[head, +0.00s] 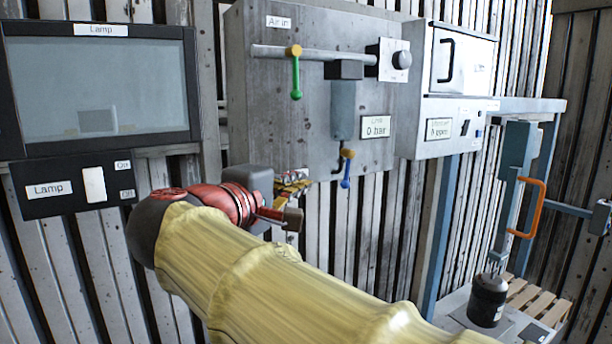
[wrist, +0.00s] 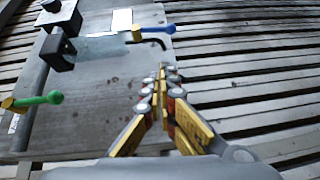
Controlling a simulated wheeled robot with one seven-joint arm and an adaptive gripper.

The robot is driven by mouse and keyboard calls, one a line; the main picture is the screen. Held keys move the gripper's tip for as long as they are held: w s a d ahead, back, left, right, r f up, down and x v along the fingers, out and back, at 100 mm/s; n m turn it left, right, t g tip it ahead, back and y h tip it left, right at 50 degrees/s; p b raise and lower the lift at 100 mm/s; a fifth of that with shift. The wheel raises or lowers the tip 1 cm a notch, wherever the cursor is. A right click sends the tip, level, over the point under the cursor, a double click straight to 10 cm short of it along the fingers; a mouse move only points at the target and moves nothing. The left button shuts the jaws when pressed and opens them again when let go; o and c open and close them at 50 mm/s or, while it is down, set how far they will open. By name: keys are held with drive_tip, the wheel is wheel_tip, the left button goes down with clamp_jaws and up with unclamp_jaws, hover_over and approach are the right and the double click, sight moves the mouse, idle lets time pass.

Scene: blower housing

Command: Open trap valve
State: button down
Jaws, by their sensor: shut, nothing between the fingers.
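The blue lever (head: 345,172) hangs down from a brass valve body (head: 348,153) at the foot of the grey-blue trap cylinder (head: 343,110). In the wrist view the blue lever (wrist: 157,30) is at the top, beyond my fingertips. My gripper (head: 302,178) is left of the blue lever in the head view, partly hidden behind my wrist. In the wrist view my gripper (wrist: 164,72) has its yellow fingers together and empty, apart from the lever. No label on the valve is readable.
A green lever (head: 296,80) hangs from the "Air in" pipe (head: 265,51) on the grey panel (head: 250,100). A display (head: 376,126) reads 0 bar. A lamp box (head: 100,85) is at left. An orange handle (head: 535,205) and a black canister (head: 487,300) are at right.

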drive_tip(key=s, duration=0.3)
drive_tip(key=m+g+h+p, duration=0.4)
drive_tip(key=h+p, duration=0.1)
drive_tip(key=p, duration=1.7)
approach(345, 178)
drive_tip(key=x, duration=0.6)
drive_tip(key=shift+w+d, duration=0.25)
drive_tip(key=shift+w+d+f, duration=0.1)
drive_tip(key=shift+w+d, duration=0.05)
